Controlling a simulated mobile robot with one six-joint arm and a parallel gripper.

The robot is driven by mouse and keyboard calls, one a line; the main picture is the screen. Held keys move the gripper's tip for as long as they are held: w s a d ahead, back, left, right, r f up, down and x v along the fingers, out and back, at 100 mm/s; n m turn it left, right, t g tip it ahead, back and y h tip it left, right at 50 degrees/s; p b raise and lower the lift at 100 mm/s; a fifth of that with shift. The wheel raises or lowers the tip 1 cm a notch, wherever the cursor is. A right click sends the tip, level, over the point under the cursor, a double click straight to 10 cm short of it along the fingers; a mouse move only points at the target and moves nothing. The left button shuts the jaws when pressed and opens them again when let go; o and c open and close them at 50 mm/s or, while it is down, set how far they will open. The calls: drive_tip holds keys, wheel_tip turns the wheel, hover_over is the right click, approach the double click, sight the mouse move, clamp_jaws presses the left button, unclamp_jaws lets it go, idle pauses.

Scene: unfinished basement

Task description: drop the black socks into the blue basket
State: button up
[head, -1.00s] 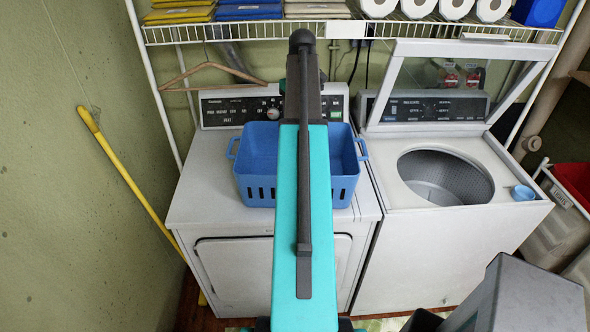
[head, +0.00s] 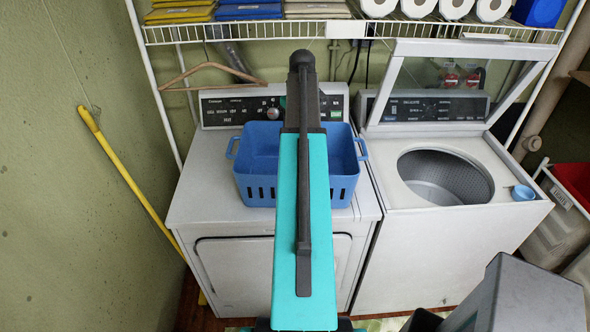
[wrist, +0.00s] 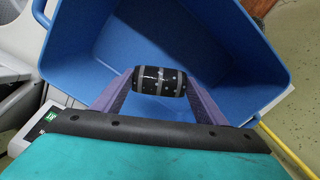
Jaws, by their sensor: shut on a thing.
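The blue basket (head: 260,187) stands on top of the dryer, with its open top facing up. In the wrist view the basket (wrist: 235,40) fills most of the picture, and its inside looks empty around the socks. My gripper (wrist: 159,84) is shut on the black socks (wrist: 147,86), a rolled bundle with grey bands and light dots. The socks are held over the basket's open inside; their exact height above its floor is hard to tell. In the head view my arm hides the socks, the fingers and the middle of the basket.
The dryer (head: 205,190) has free top on the basket's left. On the right, the washer (head: 440,240) has its lid up and a small blue cup (head: 523,193) on its corner. A wire shelf (head: 230,33) with folded cloths and white rolls runs above. A wooden hanger (head: 190,76) hangs behind.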

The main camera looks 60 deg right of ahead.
drive_tip(key=o, duration=1.1)
drive_tip(key=shift+o, duration=0.2)
drive_tip(key=shift+r, duration=0.15)
wheel_tip(320, 180, up, 14)
drive_tip(key=b, duration=0.4)
drive_tip(key=shift+f, duration=0.25)
